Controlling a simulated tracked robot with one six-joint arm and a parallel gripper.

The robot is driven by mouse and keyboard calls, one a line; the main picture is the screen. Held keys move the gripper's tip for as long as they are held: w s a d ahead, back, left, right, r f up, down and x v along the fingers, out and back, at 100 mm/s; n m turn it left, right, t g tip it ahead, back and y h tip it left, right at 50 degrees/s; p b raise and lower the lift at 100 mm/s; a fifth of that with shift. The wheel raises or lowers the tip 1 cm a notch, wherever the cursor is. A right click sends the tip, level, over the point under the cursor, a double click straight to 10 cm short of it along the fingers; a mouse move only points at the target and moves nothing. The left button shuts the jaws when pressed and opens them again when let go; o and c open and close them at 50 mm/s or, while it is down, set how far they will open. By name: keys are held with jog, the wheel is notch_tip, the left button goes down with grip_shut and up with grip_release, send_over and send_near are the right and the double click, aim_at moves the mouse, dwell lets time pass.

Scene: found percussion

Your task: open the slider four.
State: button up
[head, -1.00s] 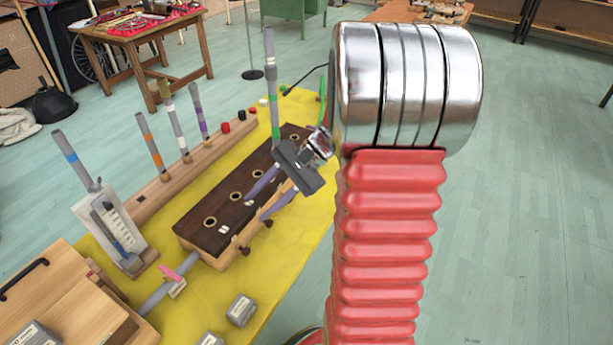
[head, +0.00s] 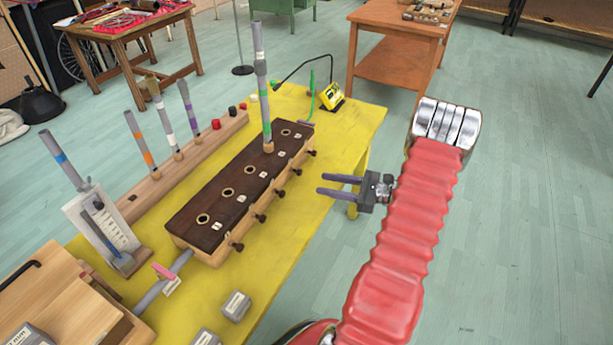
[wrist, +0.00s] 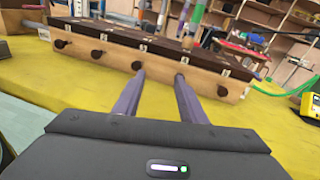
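The dark-topped wooden slider box (head: 213,208) has a row of holes on top and a row of dark knobs along its right side. Its number labels are too small to read. Counting from the near end, the fourth knob (head: 297,171) lies below the hole that holds a tall grey and green tube (head: 266,105). In the wrist view, the box front (wrist: 115,60) faces me, and the fourth knob from the left is largely hidden by my right finger. My gripper (head: 320,183) is open and empty, right of the knobs and apart from them; its fingers (wrist: 160,74) point at the box.
The box stands on a yellow table (head: 300,235). A wooden rail (head: 175,172) with banded tubes runs behind it. A white gauge stand (head: 100,225) and small grey blocks (head: 236,305) are at the near end. A yellow device (head: 333,96) sits at the far end.

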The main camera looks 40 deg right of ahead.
aim_at(301, 173)
jog(key=s+d+f+m+t+h, duration=0.2)
jog(key=d+f+m, duration=0.1)
jog(key=d, duration=0.1)
jog(key=shift+s+d+f, duration=0.25)
jog(key=shift+s+d, duration=0.1)
jog(key=shift+s, duration=0.05)
jog(key=x, duration=1.4)
jog(key=shift+c, duration=0.2)
grip_shut()
